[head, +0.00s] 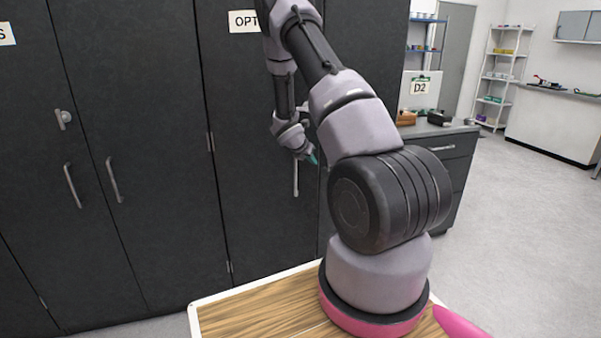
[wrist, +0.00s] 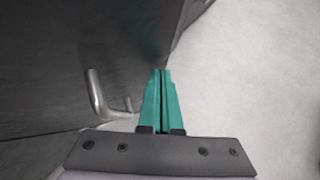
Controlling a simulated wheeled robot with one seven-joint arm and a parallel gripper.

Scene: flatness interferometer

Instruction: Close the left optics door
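The left optics door (head: 250,120) is a tall dark panel under a white label starting "OPT" (head: 243,21), partly hidden by my arm. I cannot tell from the head view how far it stands open. Its vertical bar handle (head: 295,178) shows just below my gripper (head: 313,158). In the wrist view, a metal handle (wrist: 96,95) stands on a dark panel left of my gripper (wrist: 161,100). The teal fingers are together with nothing visible between them. They are beside the handle, not around it. Contact with the door is unclear.
Neighbouring dark cabinet doors (head: 150,150) with bar handles stand to the left. My wood-topped base is below. A dark drawer unit (head: 455,160) with a D2 sign (head: 420,87) stands to the right. Pale open floor (head: 525,230) lies beyond; shelves are at the back.

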